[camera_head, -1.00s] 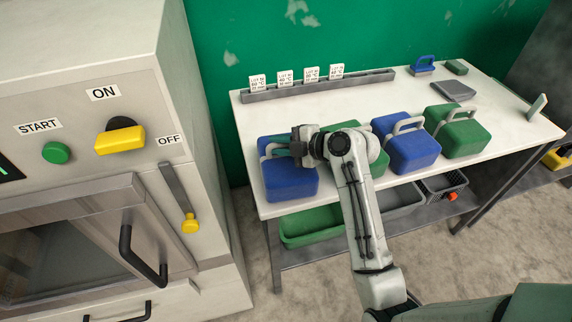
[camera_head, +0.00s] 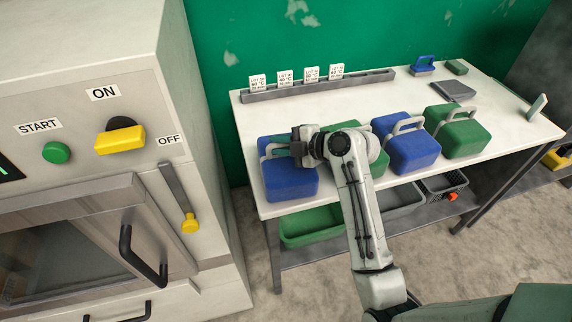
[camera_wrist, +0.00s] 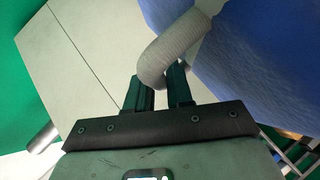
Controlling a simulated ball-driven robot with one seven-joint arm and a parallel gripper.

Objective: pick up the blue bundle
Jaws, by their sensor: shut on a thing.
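A blue bundle (camera_head: 290,180) with a grey handle sits on the white table at its left front. It fills the right side of the wrist view (camera_wrist: 260,60). My gripper (camera_head: 300,147) is at its handle, and my wrist hides part of the bundle's top. In the wrist view my gripper (camera_wrist: 160,88) has its dark fingers shut on the pale ribbed handle (camera_wrist: 172,50). The bundle appears to rest on the table. A second blue bundle (camera_head: 412,152) stands further right on the table.
A green bundle (camera_head: 462,135) stands at the right, and another is mostly behind my arm. A grey rack (camera_head: 320,85) with several lot cards runs along the back. A machine (camera_head: 90,190) stands left of the table. Bins (camera_head: 310,228) sit on the shelf below.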

